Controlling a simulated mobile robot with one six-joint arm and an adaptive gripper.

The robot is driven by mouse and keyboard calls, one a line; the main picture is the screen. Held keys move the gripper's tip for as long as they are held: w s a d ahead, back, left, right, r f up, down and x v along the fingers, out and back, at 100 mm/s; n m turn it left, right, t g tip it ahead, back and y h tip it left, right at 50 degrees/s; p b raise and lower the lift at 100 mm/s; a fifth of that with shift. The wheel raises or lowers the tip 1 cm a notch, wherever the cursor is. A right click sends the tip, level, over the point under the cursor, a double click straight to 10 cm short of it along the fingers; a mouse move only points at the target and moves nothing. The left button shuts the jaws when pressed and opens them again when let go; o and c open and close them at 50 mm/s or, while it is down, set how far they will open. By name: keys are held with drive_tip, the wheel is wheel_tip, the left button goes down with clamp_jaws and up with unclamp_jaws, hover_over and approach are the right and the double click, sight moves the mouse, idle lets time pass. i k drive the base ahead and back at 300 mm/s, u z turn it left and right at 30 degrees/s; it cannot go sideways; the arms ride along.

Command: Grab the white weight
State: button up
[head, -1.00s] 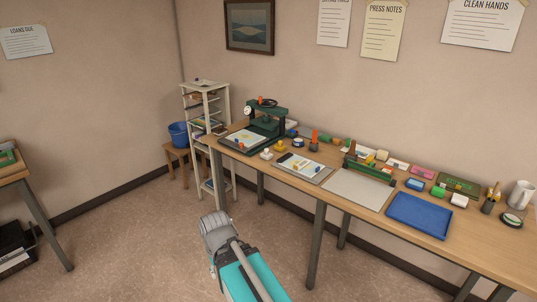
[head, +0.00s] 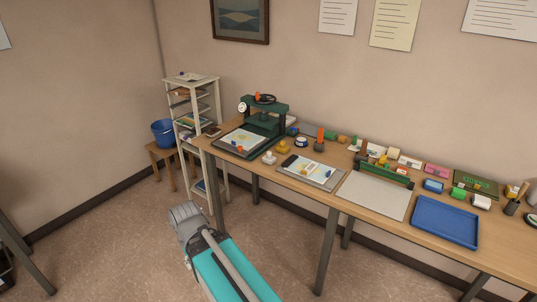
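A small white weight (head: 269,158) with a knob-like top stands on the wooden workbench (head: 285,182). It is between the green press (head: 263,122) and a grey board with papers (head: 312,172), near the front edge. A similar yellow weight (head: 283,147) stands just behind it. My arm shows at the bottom, over the floor in front of the bench and apart from the white weight. I cannot make out my gripper's fingers in this view.
A blue tray (head: 447,222), a grey mat (head: 374,196) and several small blocks fill the bench to the right. A white shelf rack (head: 193,80) and a stool with a blue bucket (head: 163,133) stand to the left. The floor before the bench is open.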

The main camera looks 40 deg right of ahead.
sight(270, 159)
drive_tip(key=z, duration=0.25)
drive_tip(key=i, duration=0.65)
drive_tip(key=z, duration=0.65)
drive_tip(key=i, duration=0.35)
drive_tip(key=z, duration=0.35)
